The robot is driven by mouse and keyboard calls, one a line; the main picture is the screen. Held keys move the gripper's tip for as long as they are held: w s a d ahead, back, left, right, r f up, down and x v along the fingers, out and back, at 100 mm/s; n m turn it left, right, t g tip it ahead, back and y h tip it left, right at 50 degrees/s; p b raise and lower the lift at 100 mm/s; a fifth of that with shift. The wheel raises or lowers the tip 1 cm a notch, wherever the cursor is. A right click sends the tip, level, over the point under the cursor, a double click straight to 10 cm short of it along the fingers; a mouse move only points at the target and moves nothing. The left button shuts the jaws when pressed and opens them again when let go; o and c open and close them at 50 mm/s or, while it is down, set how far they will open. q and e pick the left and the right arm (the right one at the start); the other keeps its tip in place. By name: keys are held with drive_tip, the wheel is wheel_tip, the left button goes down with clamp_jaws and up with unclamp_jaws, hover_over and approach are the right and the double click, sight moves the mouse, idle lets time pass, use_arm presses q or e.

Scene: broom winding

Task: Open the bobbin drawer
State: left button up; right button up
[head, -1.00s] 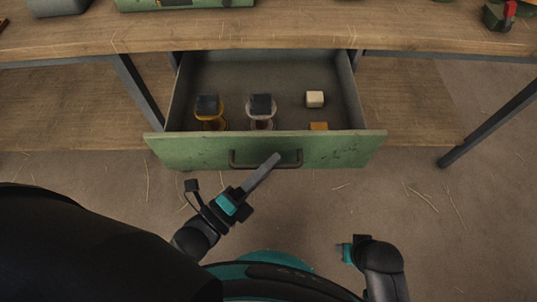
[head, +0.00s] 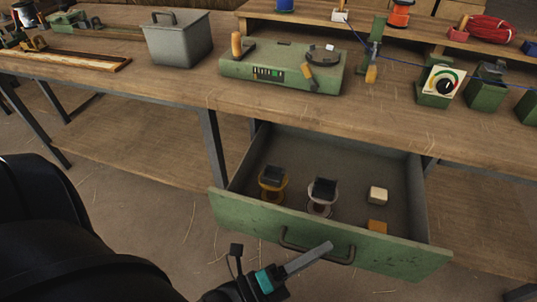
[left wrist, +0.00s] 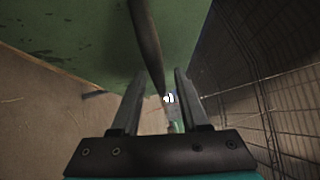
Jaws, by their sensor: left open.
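The green-fronted bobbin drawer (head: 390,252) stands pulled out from under the workbench, its grey inside showing. Its dark bar handle (head: 330,259) is on the front and also shows in the left wrist view (left wrist: 146,40). My left gripper (head: 328,246) is at the handle, its fingers open. In the left wrist view the handle bar runs into the space between the fingertips (left wrist: 160,82); I cannot tell whether they touch it. Inside the drawer are an amber bobbin (head: 271,193) and a pale bobbin (head: 320,207), each with a dark block on top. My right gripper is out of view.
A cream block (head: 378,195) and an orange block (head: 377,227) also lie in the drawer. Floor left of the drawer is open, with straw bits.

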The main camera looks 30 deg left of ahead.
use_arm(q)
drive_tip(key=p+v, duration=0.1)
drive_tip(key=v, duration=1.4)
drive_tip(key=shift+s, duration=0.15)
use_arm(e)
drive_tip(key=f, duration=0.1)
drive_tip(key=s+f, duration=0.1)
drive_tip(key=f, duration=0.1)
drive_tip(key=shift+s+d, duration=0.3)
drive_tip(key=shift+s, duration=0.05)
use_arm(q)
drive_tip(key=w+a+f+n+g+y+p, duration=0.1)
drive_tip(key=a+f+n+g+y+p, duration=0.2)
drive_tip(key=f+n, duration=0.5)
drive_tip(key=w+a+f+n+g+y+p, duration=0.25)
drive_tip(key=f+n+y, duration=0.3)
drive_tip(key=f, duration=0.45)
drive_tip(key=s+a+f+n+g+y+p, duration=0.2)
drive_tip(key=s+a+f+n+g, duration=0.1)
drive_tip(key=s+f+n+g, duration=0.6)
drive_tip(key=shift+s+f+n, duration=0.15)
drive_tip(key=shift+f+n, duration=0.05)
drive_tip(key=shift+n, duration=0.25)
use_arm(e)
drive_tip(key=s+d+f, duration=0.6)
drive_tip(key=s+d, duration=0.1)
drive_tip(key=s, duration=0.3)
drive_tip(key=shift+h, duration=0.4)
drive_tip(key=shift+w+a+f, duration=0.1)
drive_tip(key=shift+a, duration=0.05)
